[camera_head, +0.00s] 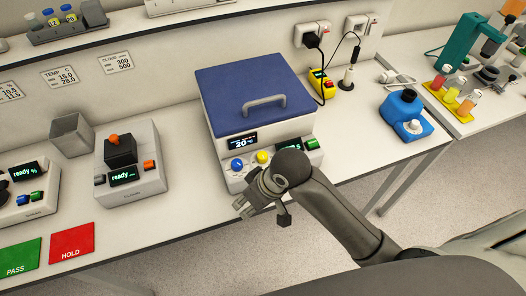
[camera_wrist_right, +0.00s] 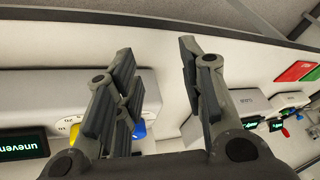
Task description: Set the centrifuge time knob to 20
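The centrifuge (camera_head: 215,125) is a white box with a closed blue lid (camera_head: 255,88). Its front has a blue knob (camera_head: 237,164), a yellow knob (camera_head: 262,157) and a green button (camera_head: 312,143). A small display (camera_head: 243,139) reads 20; its smaller text is hard to read. My right gripper (camera_head: 260,200) is in front of the panel, below the yellow knob, apart from the knobs. In the right wrist view its fingers (camera_wrist_right: 157,55) are spread and empty. My left gripper is out of view.
A small device with an orange knob (camera_head: 114,138) stands left of the centrifuge. Green (camera_head: 20,258) and red (camera_head: 72,243) mats lie at the front left. My right arm crosses the table's front edge.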

